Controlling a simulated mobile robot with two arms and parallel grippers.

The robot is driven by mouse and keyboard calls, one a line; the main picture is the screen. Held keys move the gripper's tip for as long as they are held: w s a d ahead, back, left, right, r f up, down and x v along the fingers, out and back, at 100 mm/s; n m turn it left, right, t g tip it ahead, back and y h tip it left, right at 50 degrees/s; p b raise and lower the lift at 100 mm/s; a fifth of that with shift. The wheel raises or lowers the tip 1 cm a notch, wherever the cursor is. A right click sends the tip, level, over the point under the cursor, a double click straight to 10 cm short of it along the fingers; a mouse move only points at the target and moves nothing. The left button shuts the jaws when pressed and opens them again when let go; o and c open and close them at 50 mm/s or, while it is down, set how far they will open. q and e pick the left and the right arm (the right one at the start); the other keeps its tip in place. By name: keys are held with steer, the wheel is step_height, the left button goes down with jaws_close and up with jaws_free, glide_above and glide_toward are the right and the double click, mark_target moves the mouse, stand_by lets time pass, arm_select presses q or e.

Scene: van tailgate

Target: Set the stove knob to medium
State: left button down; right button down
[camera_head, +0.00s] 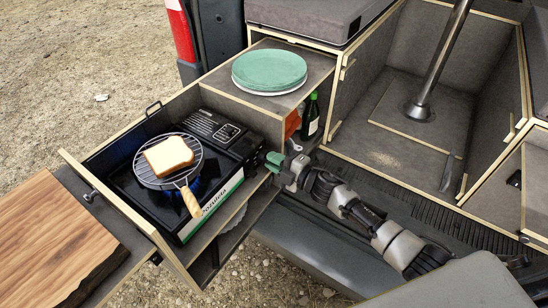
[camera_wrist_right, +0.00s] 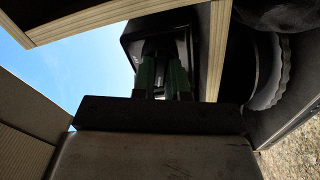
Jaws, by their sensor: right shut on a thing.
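The black camping stove (camera_head: 232,165) sits in the pulled-out drawer, with a blue flame showing under the round wire grill (camera_head: 151,178). A slice of bread (camera_head: 168,155) lies on the grill. My right gripper (camera_head: 268,160) reaches in from the right to the stove's right end and is shut on the stove knob. The knob is hidden by the gripper in the head view, so its setting cannot be read. In the right wrist view the green fingers (camera_wrist_right: 162,78) reach up against the dark end of the stove (camera_wrist_right: 130,38). My left gripper is not in view.
The wooden drawer wall (camera_head: 215,235) runs close along the stove's front. Green plates (camera_head: 269,68) stand on the shelf behind, with a dark bottle (camera_head: 310,118) below. A wooden board (camera_head: 50,235) lies at the left.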

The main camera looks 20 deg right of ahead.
steer(key=shift+m, duration=0.6)
steer(key=c, duration=1.1)
jaws_free()
steer(key=shift+c, duration=0.2)
steer(key=v, duration=1.1)
steer(key=shift+b, duration=0.4)
steer(key=shift+w, duration=0.1)
